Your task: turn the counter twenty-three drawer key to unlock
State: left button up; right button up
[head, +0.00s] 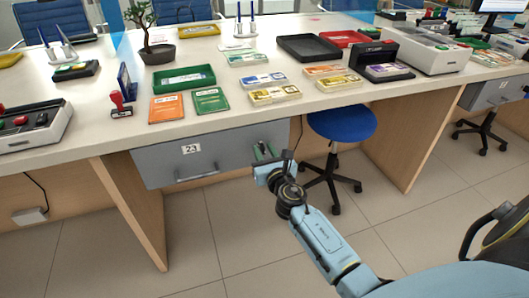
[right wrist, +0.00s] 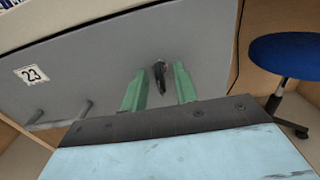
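The counter twenty-three drawer (head: 230,148) is a grey front under the counter, shut, with a "23" label and a bar handle (head: 197,174). Its key (right wrist: 160,78) is a small dark piece standing out from the drawer front in the right wrist view. My right gripper (head: 263,151) is at the right end of the drawer front. In the right wrist view its green fingers (right wrist: 159,72) stand open on either side of the key, with a visible gap on both sides. In the head view the gripper hides most of the key. My left gripper is out of view.
A blue stool (head: 342,122) stands just right of the drawer, near my right arm. The counter top (head: 225,113) above holds booklets, trays, banknote bundles and a red-handled stamp (head: 119,103). The floor in front of the drawer is clear.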

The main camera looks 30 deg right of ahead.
grip_shut()
